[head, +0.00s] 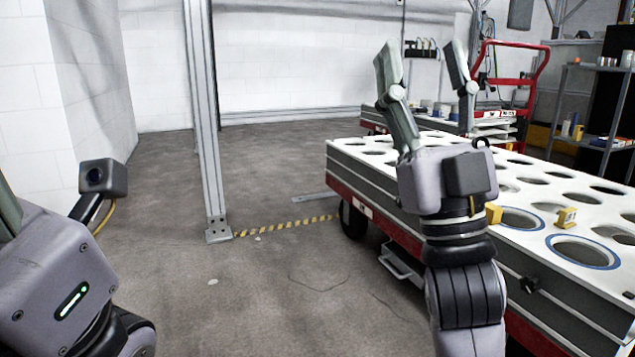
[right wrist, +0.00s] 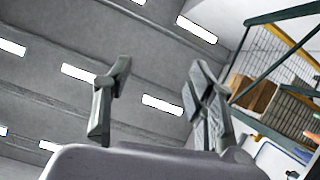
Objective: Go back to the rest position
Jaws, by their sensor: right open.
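My right gripper (head: 424,68) points upward in the head view, its two fingers spread wide with nothing between them. It stands in front of the left end of the cart with the white holed top (head: 410,150). In the right wrist view the same open fingers (right wrist: 160,90) show against the ceiling. Part of my left arm fills the lower left corner of the head view. The fingers of my left gripper are not seen.
Two yellow blocks and blue-ringed holes (head: 583,252) are on the cart top. A grey post (head: 206,120) stands left of centre, with a yellow-black floor strip (head: 285,226) beside it. Shelves (head: 592,105) stand at the far right. Open floor lies between my arms.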

